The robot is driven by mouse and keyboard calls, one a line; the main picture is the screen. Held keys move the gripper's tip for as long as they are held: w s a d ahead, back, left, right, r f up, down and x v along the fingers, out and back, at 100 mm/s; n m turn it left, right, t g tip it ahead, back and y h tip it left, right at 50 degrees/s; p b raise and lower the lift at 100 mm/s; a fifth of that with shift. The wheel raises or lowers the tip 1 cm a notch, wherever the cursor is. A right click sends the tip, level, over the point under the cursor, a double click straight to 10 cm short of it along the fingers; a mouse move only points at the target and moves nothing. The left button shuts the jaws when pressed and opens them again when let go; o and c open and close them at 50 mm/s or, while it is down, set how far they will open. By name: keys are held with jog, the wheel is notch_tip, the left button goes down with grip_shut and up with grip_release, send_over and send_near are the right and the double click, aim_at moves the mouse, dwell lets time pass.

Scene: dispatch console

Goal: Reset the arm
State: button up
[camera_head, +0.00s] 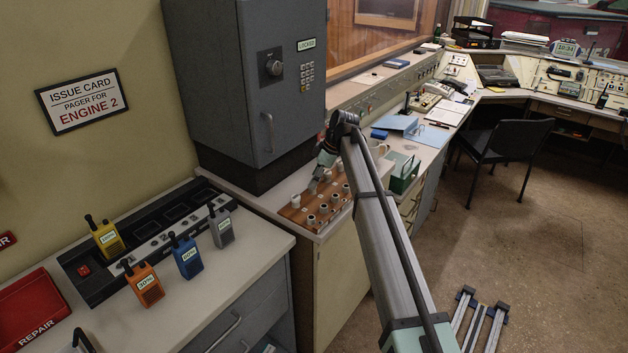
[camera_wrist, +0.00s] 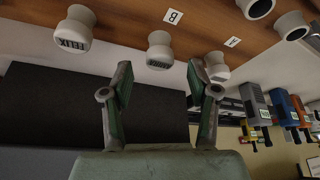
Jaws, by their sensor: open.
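My arm reaches over the console, and my gripper (camera_head: 314,186) is at its far end, low over a wooden board (camera_head: 296,215) in the head view. In the wrist view my gripper (camera_wrist: 158,70) is open, with nothing between its two green-and-grey fingers. Beyond the fingertips is the wooden board (camera_wrist: 130,12) with white rounded pieces. One piece (camera_wrist: 75,29) is labelled FELIX, another (camera_wrist: 160,50) has a label too small to read. A third piece (camera_wrist: 217,66) is partly behind the right finger; I cannot tell whether they touch.
Yellow (camera_head: 107,238), orange (camera_head: 147,284), blue (camera_head: 187,257) and grey (camera_head: 222,229) radio-like pagers stand on the left counter by a dark charging rack (camera_head: 88,272). A green box (camera_head: 404,178) stands right of the arm.

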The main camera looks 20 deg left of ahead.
jog(key=shift+p+v, duration=0.4)
jog(key=shift+v, duration=1.05)
jog(key=shift+r, duration=0.1)
